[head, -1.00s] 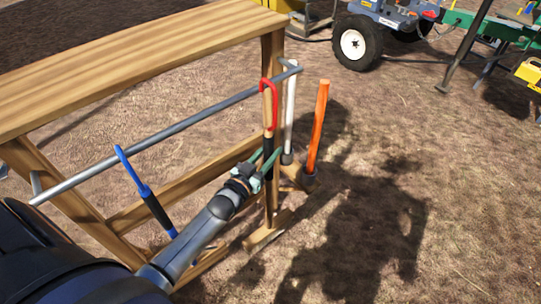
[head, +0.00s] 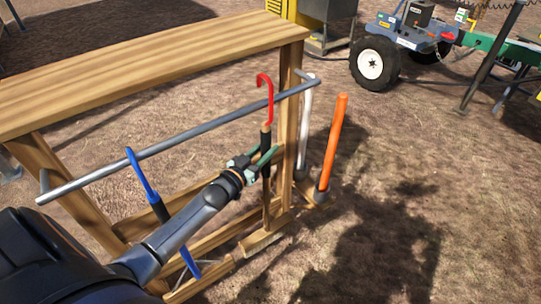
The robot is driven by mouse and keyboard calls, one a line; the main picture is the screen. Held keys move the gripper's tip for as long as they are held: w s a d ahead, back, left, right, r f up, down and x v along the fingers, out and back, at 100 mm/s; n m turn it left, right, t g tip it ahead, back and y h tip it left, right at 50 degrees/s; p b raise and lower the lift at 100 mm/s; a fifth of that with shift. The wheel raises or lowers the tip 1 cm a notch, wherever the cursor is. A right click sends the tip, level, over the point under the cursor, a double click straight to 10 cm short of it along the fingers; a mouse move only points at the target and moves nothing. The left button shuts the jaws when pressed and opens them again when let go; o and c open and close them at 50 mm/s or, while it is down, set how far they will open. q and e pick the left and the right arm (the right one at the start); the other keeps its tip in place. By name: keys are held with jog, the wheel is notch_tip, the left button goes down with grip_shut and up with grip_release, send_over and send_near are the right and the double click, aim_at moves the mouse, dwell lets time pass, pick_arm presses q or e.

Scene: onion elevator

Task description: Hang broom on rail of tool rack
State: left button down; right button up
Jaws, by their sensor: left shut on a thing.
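The broom (head: 266,195) has a red hook on top, a black grip and a wooden shaft; what looks like its brush head shows low by the rack's foot. My left gripper (head: 262,158) is shut on the broom's black grip and holds it upright. The metal rail (head: 190,136) runs along the front of the wooden tool rack (head: 150,65). The red hook (head: 265,90) overlaps the rail near its right end in the head view. I cannot tell whether it is over the rail or only in front of it. My right gripper is not in view.
A blue-hooked tool (head: 141,175) hangs on the rail further left. A white handle (head: 306,125) and an orange handle (head: 335,140) stand just right of the rack. A wheeled machine (head: 415,35) is at the back right.

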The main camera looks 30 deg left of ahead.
pick_arm(q)
jog(key=shift+w+a, duration=0.15)
jog(key=shift+a, duration=0.2)
notch_tip(320, 180, down, 2)
jog(key=shift+d+f+b, duration=0.1)
jog(key=shift+b, duration=0.85)
jog(key=shift+f+b, duration=0.75)
jog(key=shift+f, duration=0.15)
jog(key=shift+f+b, duration=0.35)
jog(key=shift+f, duration=0.25)
jog(key=c, duration=0.8)
grip_release()
jog(key=o, duration=0.3)
jog(key=shift+f, duration=0.2)
